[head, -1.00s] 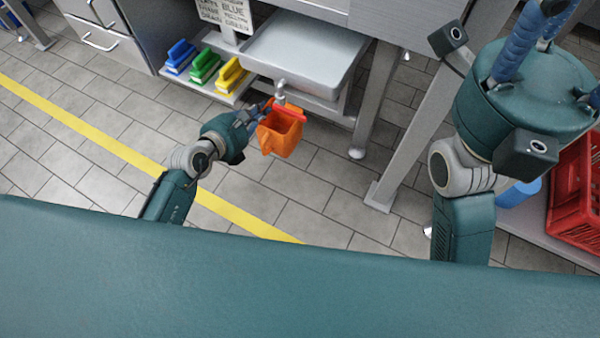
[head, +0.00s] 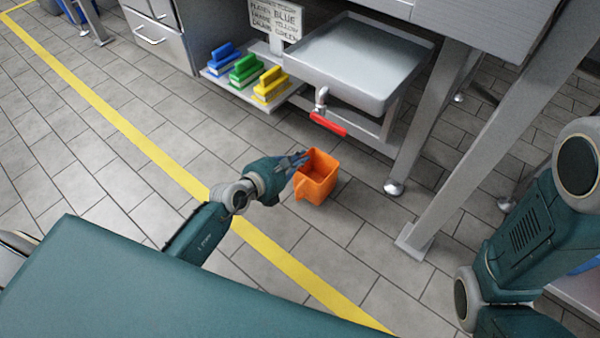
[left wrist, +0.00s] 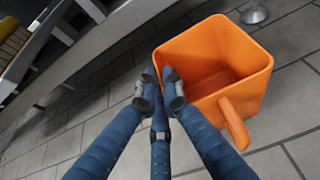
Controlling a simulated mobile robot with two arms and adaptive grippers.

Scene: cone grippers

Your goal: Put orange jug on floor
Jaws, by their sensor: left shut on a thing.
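The orange jug (head: 319,186) is an open, square-sided container, upright with its mouth up, and looks empty. In the head view it is low over the grey tiles, in front of the sink stand; I cannot tell whether its base touches the floor. My left gripper (head: 298,163) is shut on the jug's rim on its left side. The left wrist view shows the blue fingers (left wrist: 163,85) closed at the near wall of the jug (left wrist: 215,70), with its handle (left wrist: 235,124) free to the right. My right gripper is out of view; only the right arm shows.
A grey sink basin (head: 350,62) with a red-handled tap (head: 328,124) stands behind the jug. Blue, green and yellow brushes (head: 270,85) sit on a low shelf. Metal legs (head: 425,215) stand to the right. A yellow line (head: 150,150) crosses clear floor.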

